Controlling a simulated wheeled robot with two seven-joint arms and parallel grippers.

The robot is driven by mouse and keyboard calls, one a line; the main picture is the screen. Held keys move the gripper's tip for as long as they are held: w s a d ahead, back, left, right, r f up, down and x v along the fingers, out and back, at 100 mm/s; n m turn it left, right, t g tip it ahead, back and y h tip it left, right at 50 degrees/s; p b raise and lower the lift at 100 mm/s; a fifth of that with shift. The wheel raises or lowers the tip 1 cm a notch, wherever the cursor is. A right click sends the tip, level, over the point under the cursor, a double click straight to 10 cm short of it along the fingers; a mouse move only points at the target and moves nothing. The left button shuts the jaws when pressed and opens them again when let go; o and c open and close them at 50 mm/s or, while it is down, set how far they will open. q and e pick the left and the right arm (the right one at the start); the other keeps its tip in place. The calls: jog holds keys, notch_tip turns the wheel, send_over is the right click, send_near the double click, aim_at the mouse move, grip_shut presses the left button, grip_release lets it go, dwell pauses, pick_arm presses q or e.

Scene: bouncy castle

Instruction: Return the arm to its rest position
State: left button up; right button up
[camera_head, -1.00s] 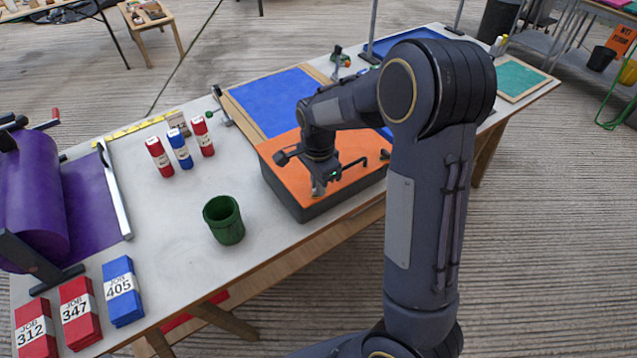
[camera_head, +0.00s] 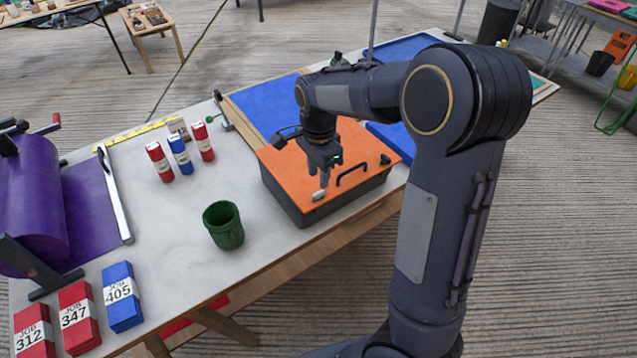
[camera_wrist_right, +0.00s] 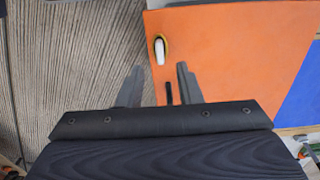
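My right gripper (camera_head: 323,166) hangs over the orange-topped dark box (camera_head: 280,160) on the table. In the right wrist view its two fingers (camera_wrist_right: 160,86) stand apart with nothing held between them. A small white object with a yellowish edge (camera_head: 319,196) lies on the orange top near its front edge. It also shows just beyond the fingers in the right wrist view (camera_wrist_right: 160,50). A black handle (camera_head: 351,172) stands on the orange top, right of the gripper. My left gripper is not in view.
A green cup (camera_head: 223,226) stands left of the box. Job-card stacks (camera_head: 122,297) and a purple roller (camera_head: 35,195) are at the left. A blue panel (camera_head: 268,103) lies behind the box. The table around the cup is clear.

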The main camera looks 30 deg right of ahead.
jog(key=shift+r, duration=1)
